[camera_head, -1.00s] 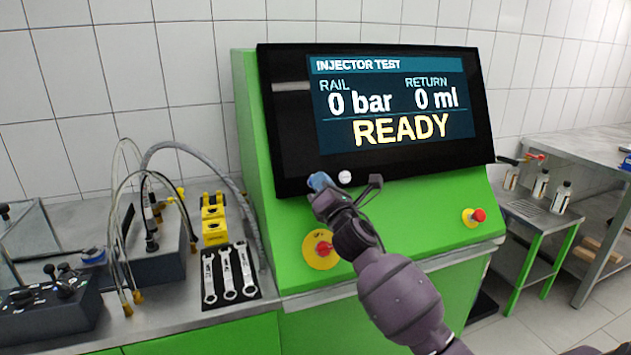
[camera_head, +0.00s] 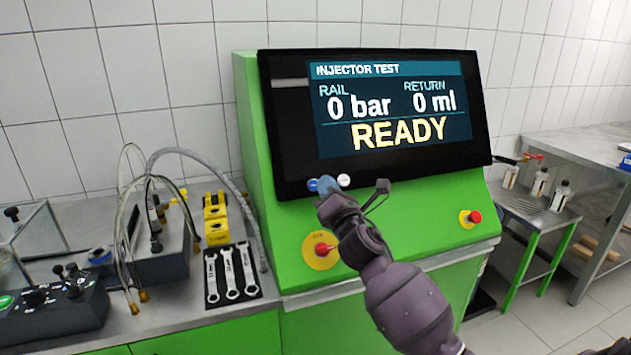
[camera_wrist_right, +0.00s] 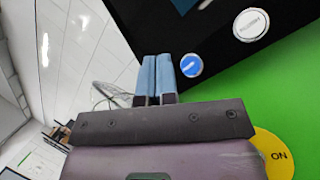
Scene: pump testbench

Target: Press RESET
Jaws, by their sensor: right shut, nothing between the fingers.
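A blue button (camera_head: 312,185) and a white button (camera_head: 344,180) sit side by side on the black lower bezel of the tester. Both show in the right wrist view, the blue button (camera_wrist_right: 191,65) nearer the fingers and the white button (camera_wrist_right: 251,24) beyond it. Their lettering is too small to read surely. My right gripper (camera_head: 326,186) is shut and empty, just right of the blue button in the head view. Its blue fingertips (camera_wrist_right: 156,62) appear apart from the blue button in the wrist view. The screen (camera_head: 395,108) reads READY, 0 bar, 0 ml. My left gripper is out of view.
A red knob on a yellow disc (camera_head: 321,250) lies below the buttons, close to my right arm. A red emergency-type button (camera_head: 473,217) is at the panel's right. Hoses (camera_head: 190,155), a yellow block (camera_head: 215,218) and wrenches (camera_head: 232,272) occupy the left bench.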

